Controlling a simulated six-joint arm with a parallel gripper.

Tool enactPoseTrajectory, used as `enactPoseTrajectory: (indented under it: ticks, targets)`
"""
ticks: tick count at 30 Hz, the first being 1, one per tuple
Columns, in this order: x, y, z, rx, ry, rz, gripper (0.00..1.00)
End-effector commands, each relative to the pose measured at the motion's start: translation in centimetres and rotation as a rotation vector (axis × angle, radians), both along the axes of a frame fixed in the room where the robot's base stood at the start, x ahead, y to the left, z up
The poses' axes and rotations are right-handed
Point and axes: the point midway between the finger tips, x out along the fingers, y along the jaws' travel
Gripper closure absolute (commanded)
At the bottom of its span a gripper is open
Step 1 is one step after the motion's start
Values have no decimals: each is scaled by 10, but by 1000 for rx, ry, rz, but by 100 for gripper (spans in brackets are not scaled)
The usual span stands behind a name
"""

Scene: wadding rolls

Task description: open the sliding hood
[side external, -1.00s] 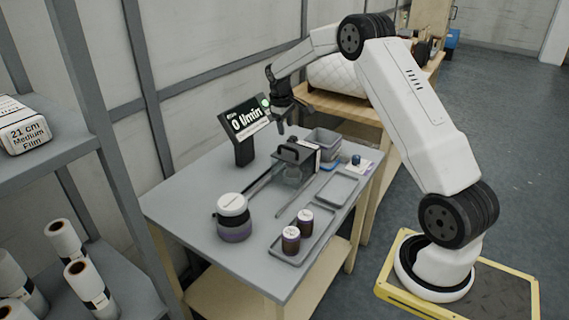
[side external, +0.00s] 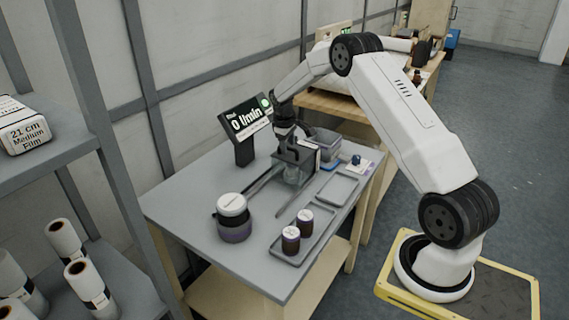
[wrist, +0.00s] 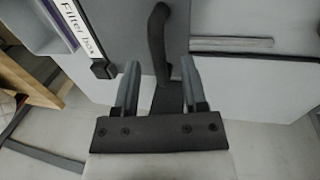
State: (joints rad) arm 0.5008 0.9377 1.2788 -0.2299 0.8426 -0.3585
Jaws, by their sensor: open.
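The sliding hood (side external: 297,156) is a dark-topped box with a see-through front. It stands at the far end of its rails on the grey table in the side view. In the wrist view, its grey panel (wrist: 225,20) carries a black curved bar handle (wrist: 158,35). My gripper (side external: 286,140) is down at the top of the hood. In the wrist view my gripper (wrist: 159,70) is open, with one finger on each side of the handle's near end. A gap shows between the fingers and the handle; contact cannot be told.
A display reading 0 l/min (side external: 247,121) stands close behind my gripper. A grey bin (side external: 325,145) is beside the hood. A round white-lidded container (side external: 233,206) stands near the rails' near end. Two brown jars (side external: 291,239) sit on a tray (side external: 318,250).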

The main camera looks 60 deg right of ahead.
Motion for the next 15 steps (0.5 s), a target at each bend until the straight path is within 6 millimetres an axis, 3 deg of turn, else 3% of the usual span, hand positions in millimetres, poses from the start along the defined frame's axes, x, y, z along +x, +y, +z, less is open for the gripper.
enactPoseTrajectory:
  ticks: [10,15]
  targets:
    - [0,-1,-3,0,0,0,45]
    - [0,-1,-3,0,0,0,99]
